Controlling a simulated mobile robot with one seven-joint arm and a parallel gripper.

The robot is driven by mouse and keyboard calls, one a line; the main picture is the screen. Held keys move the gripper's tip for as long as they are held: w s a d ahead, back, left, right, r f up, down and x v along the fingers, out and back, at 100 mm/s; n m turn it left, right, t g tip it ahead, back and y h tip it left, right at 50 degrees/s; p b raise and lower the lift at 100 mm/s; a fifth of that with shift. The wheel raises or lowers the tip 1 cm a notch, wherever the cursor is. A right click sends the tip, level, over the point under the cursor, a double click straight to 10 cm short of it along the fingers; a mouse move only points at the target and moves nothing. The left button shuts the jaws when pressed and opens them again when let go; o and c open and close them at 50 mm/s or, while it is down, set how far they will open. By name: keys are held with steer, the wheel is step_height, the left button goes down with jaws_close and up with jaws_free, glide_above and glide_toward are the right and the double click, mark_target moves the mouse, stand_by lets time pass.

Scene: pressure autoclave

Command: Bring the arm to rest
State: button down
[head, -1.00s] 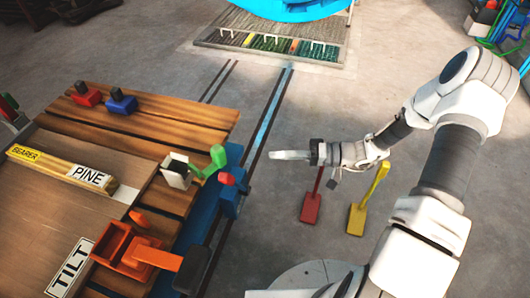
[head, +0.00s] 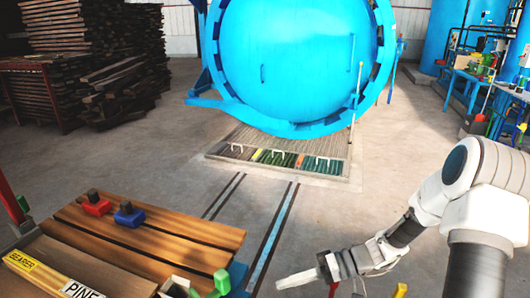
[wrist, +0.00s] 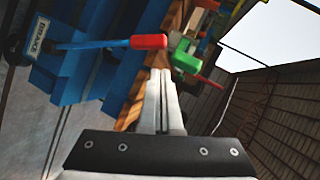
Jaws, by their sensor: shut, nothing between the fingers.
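My gripper (head: 299,277) reaches left from my white arm in the lower right of the head view, over open floor to the right of the wooden bench. In the wrist view my gripper (wrist: 160,75) has its two fingers together with nothing between them. Beyond the fingertips are a red-handled lever (wrist: 148,41) and a green handle (wrist: 186,61). The fingers look apart from the bench, though the gap is hard to judge.
The blue autoclave (head: 295,60) stands behind a floor grate (head: 225,150). Stacked timber (head: 85,50) is at the back left. Floor between bench and autoclave is clear apart from rails (head: 272,235).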

steer(key=s+d+r+m+t+h, duration=0.2)
steer(key=s+d+r+t+h, duration=0.15)
steer(key=s+r+h, duration=0.6)
steer(key=s+d+r+m+t+h, duration=0.2)
steer(key=s+d+r+t+h, duration=0.25)
steer(key=r, duration=0.75)
step_height(320, 180, up, 21)
steer(key=s+g+p, duration=0.1)
steer(key=p, duration=1.9)
steer(key=shift+s+f, duration=0.15)
steer(key=shift+s, duration=0.05)
steer(key=shift+a, duration=0.1)
